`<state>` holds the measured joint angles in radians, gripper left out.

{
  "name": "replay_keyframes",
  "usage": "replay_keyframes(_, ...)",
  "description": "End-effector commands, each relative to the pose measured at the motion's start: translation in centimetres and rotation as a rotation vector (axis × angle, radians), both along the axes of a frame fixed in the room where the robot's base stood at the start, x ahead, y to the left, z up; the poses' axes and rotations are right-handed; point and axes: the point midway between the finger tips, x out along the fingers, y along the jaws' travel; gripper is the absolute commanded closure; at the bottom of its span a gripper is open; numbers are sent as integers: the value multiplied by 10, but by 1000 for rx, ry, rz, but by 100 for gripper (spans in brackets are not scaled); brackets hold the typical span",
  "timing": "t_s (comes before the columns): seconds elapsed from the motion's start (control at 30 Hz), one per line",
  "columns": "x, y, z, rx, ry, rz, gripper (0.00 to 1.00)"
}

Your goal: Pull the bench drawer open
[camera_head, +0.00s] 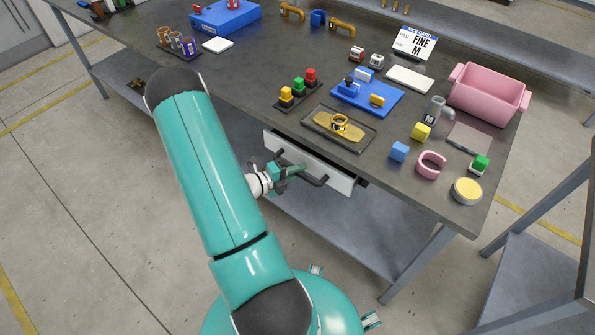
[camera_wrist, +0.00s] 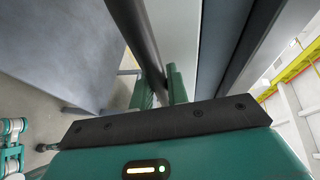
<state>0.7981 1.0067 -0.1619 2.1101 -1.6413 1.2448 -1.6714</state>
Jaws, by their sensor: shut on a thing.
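The bench drawer has a white front (camera_head: 340,182) below the bench's front edge. It seems to stand slightly out from the bench, with a dark strip beside it; how far is hard to tell. Its dark bar handle (camera_head: 318,181) runs along the front. My gripper (camera_head: 298,171) is at the handle, its teal fingers shut on the bar. In the wrist view the handle (camera_wrist: 138,38) passes between the two fingertips (camera_wrist: 158,82), and the pale drawer front (camera_wrist: 210,45) rises just right of them. The drawer's inside is not visible.
The bench top (camera_head: 240,95) carries a dark tray with a yellow piece (camera_head: 325,125), a blue board (camera_head: 385,100), a pink bin (camera_head: 488,95) and coloured blocks. A grey lower shelf (camera_head: 335,230) and bench leg (camera_head: 420,262) lie below the drawer. Open floor is at left.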

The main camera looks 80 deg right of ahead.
Motion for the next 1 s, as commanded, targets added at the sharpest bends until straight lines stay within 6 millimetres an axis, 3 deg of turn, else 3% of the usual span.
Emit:
replay_keyframes(0.27,16,34,0,2,2,7,100)
replay_keyframes(0.8,79,182,1,0,1,6,100)
replay_keyframes(1.0,95,221,1,-1,2,2,100)
